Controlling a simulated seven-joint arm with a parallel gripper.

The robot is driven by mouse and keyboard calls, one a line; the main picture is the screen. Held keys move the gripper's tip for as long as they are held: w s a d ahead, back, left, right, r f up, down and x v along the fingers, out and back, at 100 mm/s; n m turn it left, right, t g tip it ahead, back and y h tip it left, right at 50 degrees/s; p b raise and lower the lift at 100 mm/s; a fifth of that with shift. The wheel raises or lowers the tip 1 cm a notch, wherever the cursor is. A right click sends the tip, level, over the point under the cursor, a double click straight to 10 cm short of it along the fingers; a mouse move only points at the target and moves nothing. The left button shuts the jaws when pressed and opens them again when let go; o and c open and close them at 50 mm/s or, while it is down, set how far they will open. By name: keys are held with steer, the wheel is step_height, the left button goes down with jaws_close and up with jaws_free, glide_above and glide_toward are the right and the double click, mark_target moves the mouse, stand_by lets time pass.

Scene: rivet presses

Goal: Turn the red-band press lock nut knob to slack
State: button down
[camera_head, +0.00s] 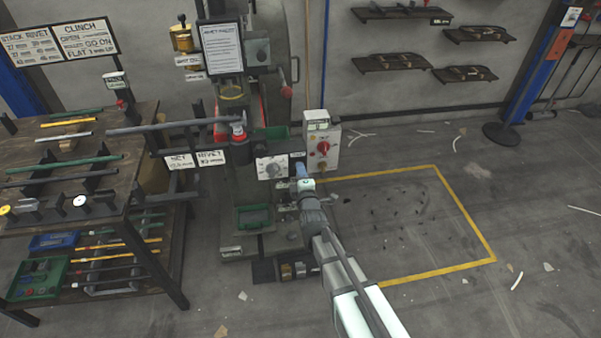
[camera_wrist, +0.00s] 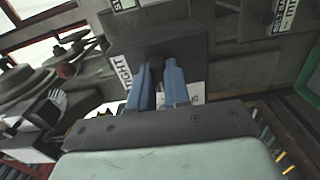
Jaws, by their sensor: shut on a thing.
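My gripper (camera_wrist: 160,82) is shut on a small dark knob (camera_wrist: 155,64) in the wrist view. Its two blue fingers stand on either side of the knob, which sits on a dark plate (camera_wrist: 122,44). A white label on the plate reads "TIGHT" (camera_wrist: 122,71). Another pale label is partly covered by the right finger, so its text is hidden. In the head view, my gripper (camera_head: 303,178) reaches the lower front of the tall press (camera_head: 228,85). There the gripped knob is hidden behind my gripper. The knob's exact turn angle cannot be told.
A white panel with a grey dial (camera_head: 271,169) is just left of my gripper. A box with a red knob (camera_head: 323,147) stands above and right of it. A workbench (camera_head: 126,190) with rods is at left. The yellow-outlined floor (camera_head: 410,222) at right is mostly clear.

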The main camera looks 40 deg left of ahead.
steer(key=shift+n, duration=0.3)
stand_by(0.4)
steer(key=c, duration=1.1)
jaws_free()
steer(key=v, duration=1.4)
steer(key=shift+w, duration=0.1)
